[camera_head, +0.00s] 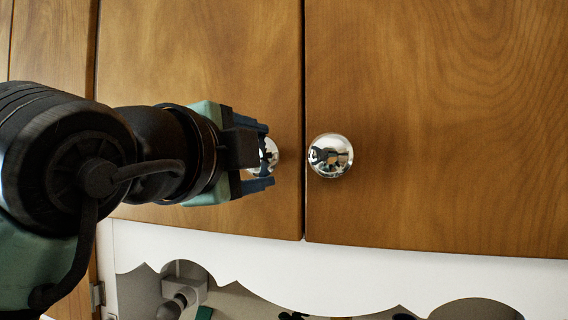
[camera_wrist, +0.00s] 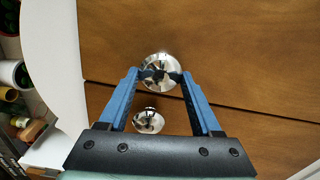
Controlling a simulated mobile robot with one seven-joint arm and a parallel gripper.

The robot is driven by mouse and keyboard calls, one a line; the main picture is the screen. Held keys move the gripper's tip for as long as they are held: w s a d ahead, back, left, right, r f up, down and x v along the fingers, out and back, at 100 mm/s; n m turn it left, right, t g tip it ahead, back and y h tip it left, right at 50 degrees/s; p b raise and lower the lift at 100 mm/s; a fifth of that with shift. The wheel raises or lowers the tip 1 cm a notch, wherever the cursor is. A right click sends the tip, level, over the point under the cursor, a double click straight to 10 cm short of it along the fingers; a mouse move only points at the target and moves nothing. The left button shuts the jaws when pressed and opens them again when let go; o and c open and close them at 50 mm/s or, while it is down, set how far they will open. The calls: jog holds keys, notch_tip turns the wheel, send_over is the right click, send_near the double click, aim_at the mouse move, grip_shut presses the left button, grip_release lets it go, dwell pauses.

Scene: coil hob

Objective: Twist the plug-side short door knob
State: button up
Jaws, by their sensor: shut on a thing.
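Two round chrome knobs sit either side of the gap between two wooden doors. The left knob (camera_head: 268,156), on the left door (camera_head: 200,60), is on the side of the white plug (camera_head: 182,296) below. My gripper (camera_head: 268,157) is shut on this left knob, its blue fingers on either side of it and partly hiding it in the head view. In the wrist view the same knob (camera_wrist: 160,70) sits between the fingertips (camera_wrist: 160,76). The right knob (camera_head: 330,155) is free, and it also shows in the wrist view (camera_wrist: 149,120), nearer the gripper's body.
A scalloped white panel (camera_head: 330,275) runs below the doors, with an open space behind it. The right door (camera_head: 440,110) is clear. Several small pots and jars (camera_wrist: 12,85) stand at the left edge of the wrist view.

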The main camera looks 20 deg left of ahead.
jog(key=shift+f+m, duration=0.15)
jog(key=shift+m, duration=0.55)
jog(key=o, duration=1.4)
jog(key=shift+s+d, duration=0.1)
